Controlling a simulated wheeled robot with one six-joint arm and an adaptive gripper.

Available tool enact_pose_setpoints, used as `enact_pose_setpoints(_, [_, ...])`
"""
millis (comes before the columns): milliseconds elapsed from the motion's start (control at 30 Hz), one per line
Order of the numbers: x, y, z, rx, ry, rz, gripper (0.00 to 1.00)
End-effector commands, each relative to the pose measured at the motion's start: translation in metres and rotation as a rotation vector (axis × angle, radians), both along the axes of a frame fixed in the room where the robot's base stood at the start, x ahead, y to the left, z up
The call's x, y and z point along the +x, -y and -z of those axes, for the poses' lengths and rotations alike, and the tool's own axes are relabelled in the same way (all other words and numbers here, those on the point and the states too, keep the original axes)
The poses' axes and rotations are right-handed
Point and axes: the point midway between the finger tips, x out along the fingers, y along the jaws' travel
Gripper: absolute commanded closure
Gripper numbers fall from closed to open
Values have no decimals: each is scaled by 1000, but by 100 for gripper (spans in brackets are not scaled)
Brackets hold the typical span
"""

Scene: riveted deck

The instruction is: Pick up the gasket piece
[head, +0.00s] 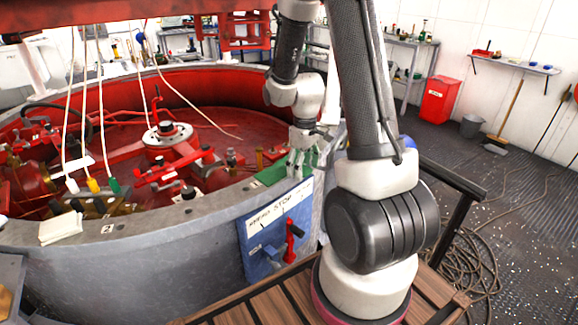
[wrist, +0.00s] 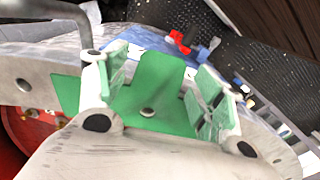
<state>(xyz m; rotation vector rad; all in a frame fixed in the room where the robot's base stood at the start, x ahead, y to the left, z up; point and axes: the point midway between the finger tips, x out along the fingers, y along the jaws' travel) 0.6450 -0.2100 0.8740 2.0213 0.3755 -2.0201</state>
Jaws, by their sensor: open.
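The gasket piece is a flat green sheet (head: 270,174) lying on the grey rim of the round red vessel in the head view. In the wrist view the green sheet (wrist: 152,78) shows between my fingers, with a small round hole in it, and part of it extends left behind the left finger. My gripper (head: 301,165) is open right over the sheet, pointing down, with green pads on its white fingers. In the wrist view my gripper (wrist: 150,72) has one finger on each side of the sheet's middle part. I cannot tell whether the fingertips touch it.
A blue panel (head: 262,237) with a red lever (head: 291,243) is on the vessel's outer wall below the rim. A folded pale cloth (head: 60,227) lies on the rim at left. Hanging cables and red machinery (head: 168,135) fill the vessel. A dark railing (head: 455,225) stands at right.

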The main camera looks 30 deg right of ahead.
Motion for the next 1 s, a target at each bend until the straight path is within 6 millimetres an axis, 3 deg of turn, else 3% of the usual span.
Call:
enact_pose_setpoints(233, [0, 0, 0, 0, 0, 0, 32])
enact_pose_setpoints(467, [0, 0, 1, 0, -1, 0, 74])
enact_pose_setpoints(533, [0, 0, 1, 0, -1, 0, 80])
enact_pose_setpoints(867, [-1, 1, 2, 0, -3, 1, 81])
enact_pose_setpoints(1000, [-1, 1, -7, -1, -2, 2, 81])
